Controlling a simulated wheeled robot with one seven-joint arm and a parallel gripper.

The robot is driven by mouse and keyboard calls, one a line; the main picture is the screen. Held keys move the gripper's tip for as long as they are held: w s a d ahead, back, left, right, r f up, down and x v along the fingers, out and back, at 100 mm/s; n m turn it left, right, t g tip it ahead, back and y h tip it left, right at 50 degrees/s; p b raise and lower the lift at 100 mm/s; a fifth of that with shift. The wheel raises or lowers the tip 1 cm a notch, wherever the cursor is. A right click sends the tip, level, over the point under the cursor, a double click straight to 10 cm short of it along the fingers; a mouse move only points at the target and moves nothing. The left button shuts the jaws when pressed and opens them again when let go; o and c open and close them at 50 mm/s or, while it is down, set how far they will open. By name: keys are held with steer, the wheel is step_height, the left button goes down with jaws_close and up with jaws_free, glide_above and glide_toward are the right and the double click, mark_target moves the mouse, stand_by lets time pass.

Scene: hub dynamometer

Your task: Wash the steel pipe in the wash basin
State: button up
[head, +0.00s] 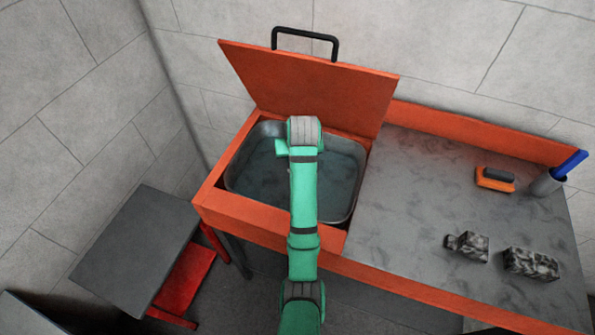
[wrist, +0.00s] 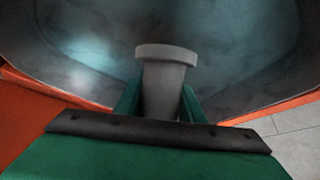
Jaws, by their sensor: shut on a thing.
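The wash basin (head: 358,190) is a metal tub set in an orange frame, with murky grey-blue water in it. Its orange lid (head: 320,92) with a black handle stands open at the back. My green arm reaches over the basin, and its wrist hides my gripper and the pipe in the head view. I cannot tell whether the pipe touches the water.
A grey worktop (head: 410,190) lies right of the basin. On it are an orange-and-black brush (head: 495,179), a grey holder with a blue handle (head: 547,182) and two mottled blocks (head: 530,264). A dark table (head: 135,245) and red stool (head: 185,279) stand at left.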

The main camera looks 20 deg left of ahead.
steer(key=shift+r, duration=3.65)
steer(key=shift+d+r, duration=0.1)
steer(key=shift+r, duration=1)
steer(key=shift+w+r, duration=0.2)
steer(key=shift+r, duration=0.4)
steer(key=shift+s+r, duration=0.1)
steer(key=shift+r, duration=0.2)
steer(key=shift+s, duration=0.1)
